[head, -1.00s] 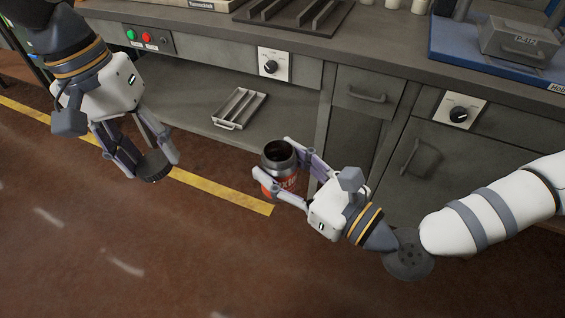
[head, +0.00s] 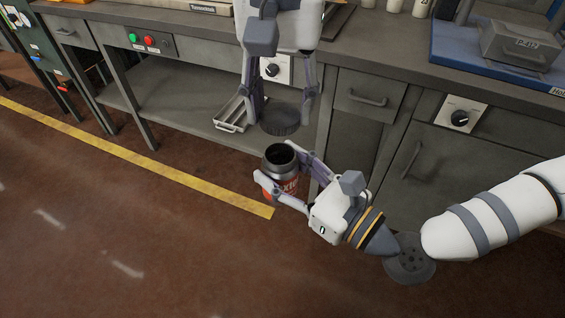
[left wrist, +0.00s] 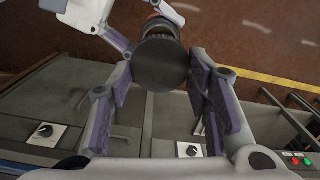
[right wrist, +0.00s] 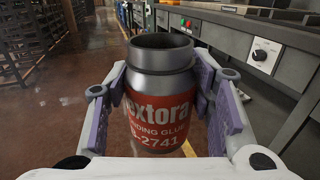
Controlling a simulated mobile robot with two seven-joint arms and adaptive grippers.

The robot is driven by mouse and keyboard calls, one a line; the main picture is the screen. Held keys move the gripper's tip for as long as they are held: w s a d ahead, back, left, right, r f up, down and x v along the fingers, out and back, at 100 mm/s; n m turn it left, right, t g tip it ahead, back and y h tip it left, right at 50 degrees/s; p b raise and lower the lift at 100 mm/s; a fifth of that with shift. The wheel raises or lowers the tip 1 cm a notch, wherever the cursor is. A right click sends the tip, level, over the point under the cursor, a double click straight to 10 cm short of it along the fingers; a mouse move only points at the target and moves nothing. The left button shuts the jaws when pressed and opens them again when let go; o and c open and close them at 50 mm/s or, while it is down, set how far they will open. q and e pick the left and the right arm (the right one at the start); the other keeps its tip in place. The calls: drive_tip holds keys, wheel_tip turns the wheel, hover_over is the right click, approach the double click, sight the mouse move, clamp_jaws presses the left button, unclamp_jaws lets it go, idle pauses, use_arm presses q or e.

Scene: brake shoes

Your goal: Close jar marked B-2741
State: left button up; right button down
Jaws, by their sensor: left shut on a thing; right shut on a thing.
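The jar (head: 280,163) is metallic with a red label and an open dark mouth. In the right wrist view the jar (right wrist: 160,100) reads "extora", "glue" and "-2741", partly cut off by the fingers. My right gripper (head: 282,192) is shut on the jar and holds it upright. My left gripper (head: 281,118) is shut on a dark round lid (head: 280,122) with a ridged edge. The lid is level and above the jar's mouth, apart from it in the head view. In the left wrist view the lid (left wrist: 160,64) hides most of the jar.
The grey workbench (head: 370,60) stands just behind both grippers. A metal tray (head: 232,115) lies on its lower shelf. The floor in front is clear.

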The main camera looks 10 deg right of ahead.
sight(280, 174)
use_arm(q)
drive_tip(key=shift+f, duration=2)
drive_tip(key=shift+f, duration=0.9)
drive_tip(key=shift+f, duration=0.55)
